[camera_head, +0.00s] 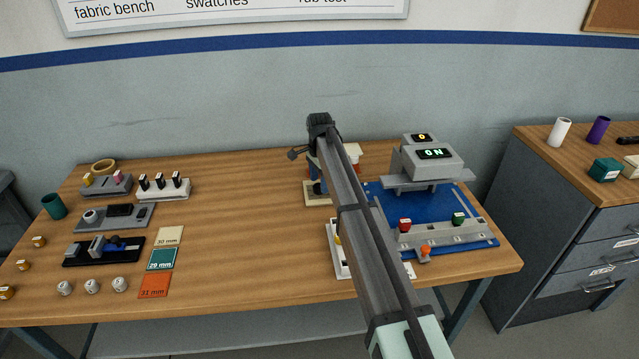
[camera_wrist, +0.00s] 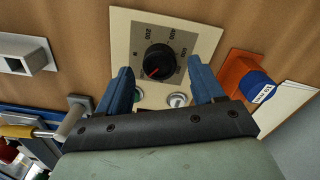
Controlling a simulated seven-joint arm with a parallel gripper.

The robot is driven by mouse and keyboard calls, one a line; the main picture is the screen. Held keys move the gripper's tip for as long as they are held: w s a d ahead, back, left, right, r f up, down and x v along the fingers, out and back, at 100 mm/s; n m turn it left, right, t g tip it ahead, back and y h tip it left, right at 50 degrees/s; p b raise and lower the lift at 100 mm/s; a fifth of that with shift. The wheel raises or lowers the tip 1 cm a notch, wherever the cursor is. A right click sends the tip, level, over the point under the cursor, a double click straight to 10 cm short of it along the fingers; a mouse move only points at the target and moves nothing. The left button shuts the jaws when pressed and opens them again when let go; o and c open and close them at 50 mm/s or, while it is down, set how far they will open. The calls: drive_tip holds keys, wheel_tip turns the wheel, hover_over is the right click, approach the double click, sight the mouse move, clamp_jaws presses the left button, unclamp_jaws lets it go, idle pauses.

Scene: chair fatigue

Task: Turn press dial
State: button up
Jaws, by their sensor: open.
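The press dial is a round black knob (camera_wrist: 159,61) with a red pointer line, on a cream panel (camera_wrist: 119,40) marked 200, 400 and 600. In the wrist view the red line points to the lower left. My gripper (camera_wrist: 162,85) is open, with one blue finger on each side of the knob's lower part; I cannot tell whether they touch it. In the head view the panel (camera_head: 313,201) shows beside my arm, which hides most of the dial. The grey press (camera_head: 430,160) stands on a blue base (camera_head: 465,236), its display reading ON.
Red (camera_head: 404,225) and green (camera_head: 458,218) buttons sit at the press front. The table's middle (camera_head: 245,220) is clear.

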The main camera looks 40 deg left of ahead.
drive_tip(key=shift+f, duration=0.7)
drive_tip(key=c, duration=1.1)
